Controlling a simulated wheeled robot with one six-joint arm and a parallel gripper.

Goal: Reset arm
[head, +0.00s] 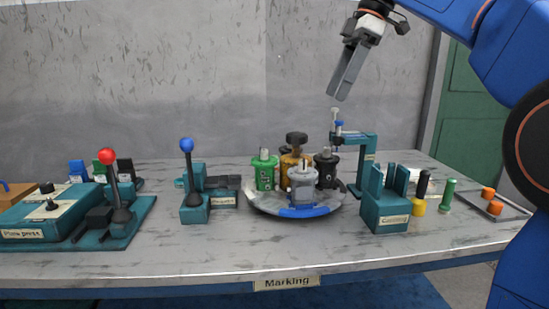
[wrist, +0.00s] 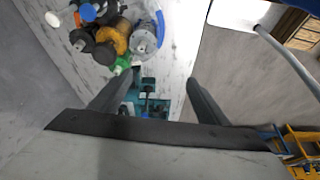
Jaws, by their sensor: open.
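My gripper (head: 345,78) is raised above the back right of the table in the head view, tilted down and to the left. Its blue arm comes in from the upper right. In the wrist view my gripper (wrist: 148,95) has its two fingers spread apart with nothing between them; the table and a teal fixture show far below. It touches nothing.
A table (head: 345,248) carries a round tray (head: 265,205) with several motor parts, a blue-knobbed lever (head: 187,146), a red-knobbed lever press (head: 107,158), a teal stand (head: 368,150) and a teal holder (head: 388,212). A flat tray (head: 510,212) holds orange parts. Space around my gripper is clear.

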